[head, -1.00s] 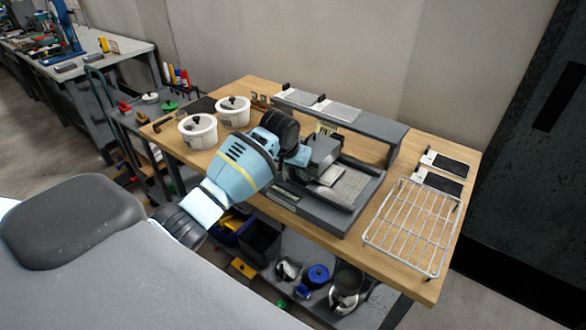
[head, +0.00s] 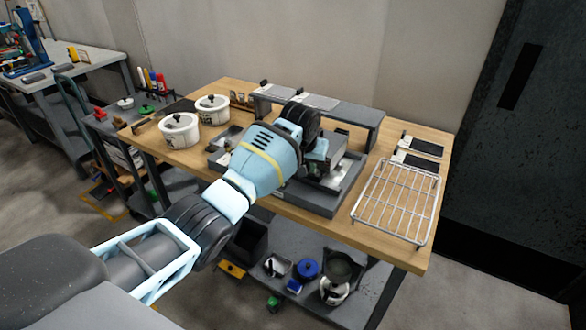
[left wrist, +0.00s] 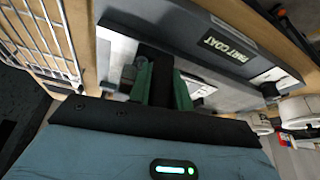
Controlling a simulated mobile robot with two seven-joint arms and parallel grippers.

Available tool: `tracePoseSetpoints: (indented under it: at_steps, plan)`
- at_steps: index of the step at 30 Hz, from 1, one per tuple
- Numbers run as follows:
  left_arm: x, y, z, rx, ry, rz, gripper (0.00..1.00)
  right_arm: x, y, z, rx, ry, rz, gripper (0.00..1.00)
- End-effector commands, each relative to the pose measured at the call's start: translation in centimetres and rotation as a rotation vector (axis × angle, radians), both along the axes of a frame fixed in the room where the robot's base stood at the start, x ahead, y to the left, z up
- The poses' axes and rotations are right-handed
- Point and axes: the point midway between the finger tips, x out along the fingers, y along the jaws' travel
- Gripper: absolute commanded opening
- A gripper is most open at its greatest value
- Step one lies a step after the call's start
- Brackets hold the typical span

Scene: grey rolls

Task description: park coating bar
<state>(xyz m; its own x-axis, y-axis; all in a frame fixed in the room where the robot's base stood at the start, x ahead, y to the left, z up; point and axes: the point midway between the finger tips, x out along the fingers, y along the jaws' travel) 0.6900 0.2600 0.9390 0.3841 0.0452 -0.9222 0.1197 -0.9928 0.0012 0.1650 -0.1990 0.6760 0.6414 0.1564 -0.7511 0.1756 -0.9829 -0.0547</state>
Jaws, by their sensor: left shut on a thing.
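My left gripper (head: 322,160) reaches over the grey coating tray (head: 318,208) on the wooden bench. In the left wrist view its green-padded fingers (left wrist: 164,86) are shut on a dark piece (left wrist: 159,62), seemingly the coating bar's grip; the rest of the bar is mostly hidden. The fingers point toward the long grey shelf (head: 352,122) behind the tray. It also shows in the left wrist view (left wrist: 195,40) with a "PART COAT" label. I cannot tell whether the held piece touches the tray or shelf. My right gripper is not in view.
A wire rack (head: 396,203) stands at the bench's right end, with dark-and-white panels (head: 420,147) behind it. Two white lidded pots (head: 180,131) stand at the left. Light plates (head: 318,102) lie on the shelf. Pans and a kettle (head: 334,290) sit on the lower shelf.

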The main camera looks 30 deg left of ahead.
Motion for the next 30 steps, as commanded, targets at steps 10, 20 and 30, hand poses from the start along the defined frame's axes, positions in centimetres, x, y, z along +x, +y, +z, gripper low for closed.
tracePoseSetpoints:
  at_steps: [10, 20, 30]
  plan:
    - [-0.4, -3.6, -0.2, -0.004, 0.010, -0.007, 0.00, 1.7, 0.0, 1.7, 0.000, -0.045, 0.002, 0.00]
    - [-0.3, -3.5, -0.2, -0.003, 0.008, -0.007, 0.40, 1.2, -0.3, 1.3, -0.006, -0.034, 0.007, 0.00]
    - [-0.4, -3.3, 0.4, -0.001, 0.003, -0.004, 0.41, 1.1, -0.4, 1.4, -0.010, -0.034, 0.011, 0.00]
